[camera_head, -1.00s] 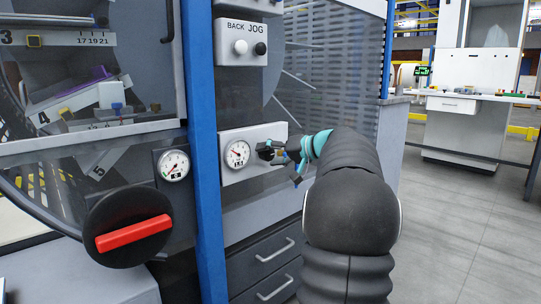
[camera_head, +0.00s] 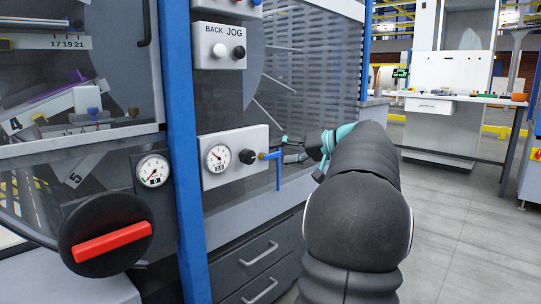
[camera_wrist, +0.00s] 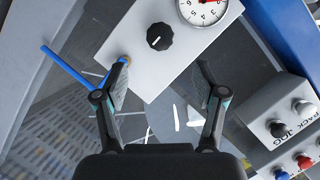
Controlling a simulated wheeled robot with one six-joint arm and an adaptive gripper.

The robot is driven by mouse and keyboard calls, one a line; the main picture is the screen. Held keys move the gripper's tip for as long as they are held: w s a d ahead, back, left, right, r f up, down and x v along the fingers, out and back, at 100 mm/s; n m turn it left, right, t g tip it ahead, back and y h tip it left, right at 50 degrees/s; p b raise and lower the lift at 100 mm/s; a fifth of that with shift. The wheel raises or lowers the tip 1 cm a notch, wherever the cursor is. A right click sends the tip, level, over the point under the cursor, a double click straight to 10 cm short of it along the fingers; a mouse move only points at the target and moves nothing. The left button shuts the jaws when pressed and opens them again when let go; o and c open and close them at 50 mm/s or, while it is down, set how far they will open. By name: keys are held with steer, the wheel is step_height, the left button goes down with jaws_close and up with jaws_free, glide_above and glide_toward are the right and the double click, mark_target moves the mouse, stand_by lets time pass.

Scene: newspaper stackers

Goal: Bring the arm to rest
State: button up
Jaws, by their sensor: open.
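My gripper (camera_head: 286,149) is at the end of my dark arm, in front of the stacker machine, just right of its white gauge panel. In the wrist view my gripper (camera_wrist: 165,88) is open, its two fingers spread with nothing between them. The panel (camera_head: 208,176) carries a round gauge (camera_head: 217,158), a black knob (camera_head: 248,156) and a blue lever (camera_head: 279,170) hanging down. In the wrist view the blue lever (camera_wrist: 66,67) lies left of the left finger. The black knob (camera_wrist: 159,37) is beyond the fingertips. Whether a finger touches the panel I cannot tell.
A large black dial with a red handle (camera_head: 112,243) is at lower left. A blue post (camera_head: 182,150) stands beside the panel. The BACK/JOG button box (camera_head: 219,43) is above. Drawers (camera_head: 260,268) are below. Grey floor (camera_head: 450,230) is open at right.

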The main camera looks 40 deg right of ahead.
steer(key=shift+s+d+r, duration=0.1)
steer(key=shift+s+r, duration=0.05)
steer(key=shift+s, duration=0.3)
steer(key=shift+w, duration=0.1)
steer(key=s+a+f+n+g+p, duration=0.1)
steer(key=a+f+g+p, duration=0.15)
steer(key=a, duration=1.05)
steer(key=a+f+g+p, duration=0.1)
steer(key=a+f+g, duration=0.25)
steer(key=a, duration=1.05)
steer(key=s+a+f+n+h+p, duration=0.1)
steer(key=s+a+f, duration=0.2)
steer(key=s, duration=0.3)
steer(key=s+a+f+n+g+h+p, duration=0.1)
steer(key=s+a+f+n+h+p, duration=0.1)
steer(key=s+a, duration=0.3)
steer(key=s+a+f+n+g+h+p, duration=0.1)
steer(key=s+a+f+h, duration=0.1)
steer(key=s+a+f, duration=0.2)
steer(key=shift+s+a+f+n, duration=0.3)
steer(key=shift+s+a, duration=0.3)
steer(key=shift+s, duration=0.85)
stand_by(1.8)
